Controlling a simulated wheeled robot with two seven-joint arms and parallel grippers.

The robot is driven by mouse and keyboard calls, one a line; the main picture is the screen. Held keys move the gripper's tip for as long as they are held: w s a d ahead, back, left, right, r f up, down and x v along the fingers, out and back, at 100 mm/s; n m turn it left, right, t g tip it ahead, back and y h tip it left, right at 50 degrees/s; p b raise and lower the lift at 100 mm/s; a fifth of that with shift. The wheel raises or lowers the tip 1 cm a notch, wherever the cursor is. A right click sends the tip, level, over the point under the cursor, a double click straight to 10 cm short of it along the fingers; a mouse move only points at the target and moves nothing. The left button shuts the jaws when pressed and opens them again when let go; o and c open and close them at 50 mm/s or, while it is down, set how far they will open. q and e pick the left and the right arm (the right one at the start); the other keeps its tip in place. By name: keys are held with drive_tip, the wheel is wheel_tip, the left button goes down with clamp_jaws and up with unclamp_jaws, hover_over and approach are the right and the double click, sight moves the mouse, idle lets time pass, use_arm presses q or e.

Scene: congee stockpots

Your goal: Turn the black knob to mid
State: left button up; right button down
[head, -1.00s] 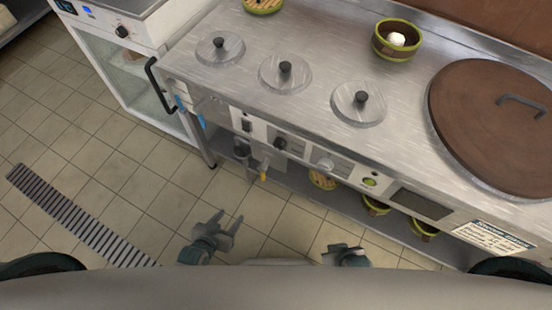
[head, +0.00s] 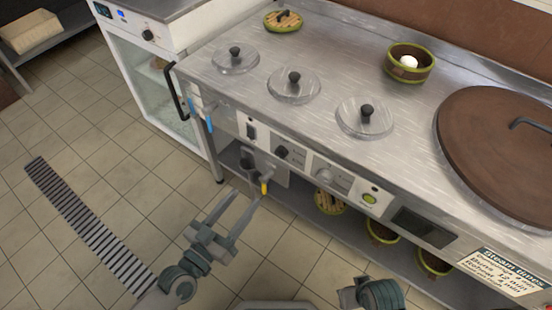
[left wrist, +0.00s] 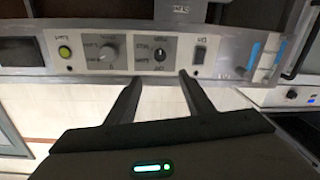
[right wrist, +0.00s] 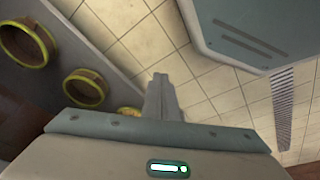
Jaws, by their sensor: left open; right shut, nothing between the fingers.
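My left gripper (head: 245,197) is open and empty, in front of and below the panel. In the left wrist view its fingers (left wrist: 160,76) point at the panel, spread to either side of the knob, apart from it. My right gripper (right wrist: 160,82) is shut and empty, low in front of the counter.
A grey knob (head: 325,176) and a green button (head: 369,199) are right of the black knob; a dark switch (head: 251,131) is left. A yellow-tipped tap (head: 264,187) hangs below. Lidded pots and a bowl (head: 409,63) are on top. The floor in front is free.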

sight(279, 155)
use_arm(q)
drive_tip(key=shift+d, duration=0.1)
drive_tip(key=x, duration=1.6)
drive_tip(key=shift+w, duration=0.3)
drive_tip(key=shift+w+d, duration=0.2)
drive_tip(key=shift+w, duration=0.1)
use_arm(e)
drive_tip(key=shift+x, duration=0.8)
drive_tip(key=shift+s, duration=0.1)
use_arm(q)
drive_tip(key=c, duration=1)
